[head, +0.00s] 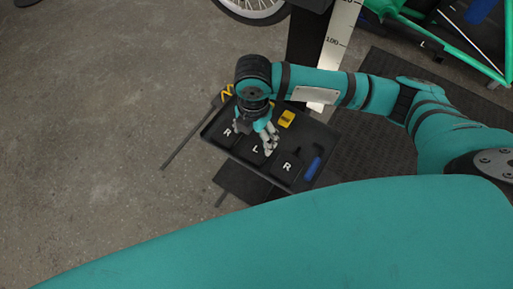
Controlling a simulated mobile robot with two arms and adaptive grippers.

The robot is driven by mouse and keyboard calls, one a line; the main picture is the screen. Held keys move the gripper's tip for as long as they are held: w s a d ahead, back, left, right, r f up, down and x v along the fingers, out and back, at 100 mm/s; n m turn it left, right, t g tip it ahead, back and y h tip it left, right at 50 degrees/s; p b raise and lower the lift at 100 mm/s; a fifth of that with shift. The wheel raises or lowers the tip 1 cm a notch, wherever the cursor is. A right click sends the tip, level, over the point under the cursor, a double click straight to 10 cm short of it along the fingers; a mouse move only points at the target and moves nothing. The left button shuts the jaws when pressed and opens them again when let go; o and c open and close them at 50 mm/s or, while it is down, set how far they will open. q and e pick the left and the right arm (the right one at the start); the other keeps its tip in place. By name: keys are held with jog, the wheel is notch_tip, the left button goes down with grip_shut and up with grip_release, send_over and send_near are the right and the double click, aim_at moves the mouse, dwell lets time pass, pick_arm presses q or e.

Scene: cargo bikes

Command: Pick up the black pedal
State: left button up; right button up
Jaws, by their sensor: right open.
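A black tray (209,131) on a stand holds small items and bears the white letters R, L and R along its near side. My right gripper (268,148) is open, points down over the middle of the tray and covers part of it. I cannot clearly single out the black pedal: dark shapes near the gripper and the letters blend into the black tray. I cannot tell whether the fingers touch anything. My left gripper is not in view.
A yellow item (286,118) and a blue-handled tool (312,168) lie in the tray. A dark post with a marked ruler (338,42) stands behind it. A teal bike frame (462,48) is at upper right, a wheel (253,13) at the top. The floor at left is mostly clear.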

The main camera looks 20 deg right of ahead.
aim_at(256, 150)
jog(key=f, duration=0.8)
jog(key=shift+d, duration=0.2)
jog(key=shift+r, duration=0.1)
jog(key=c, duration=1.1)
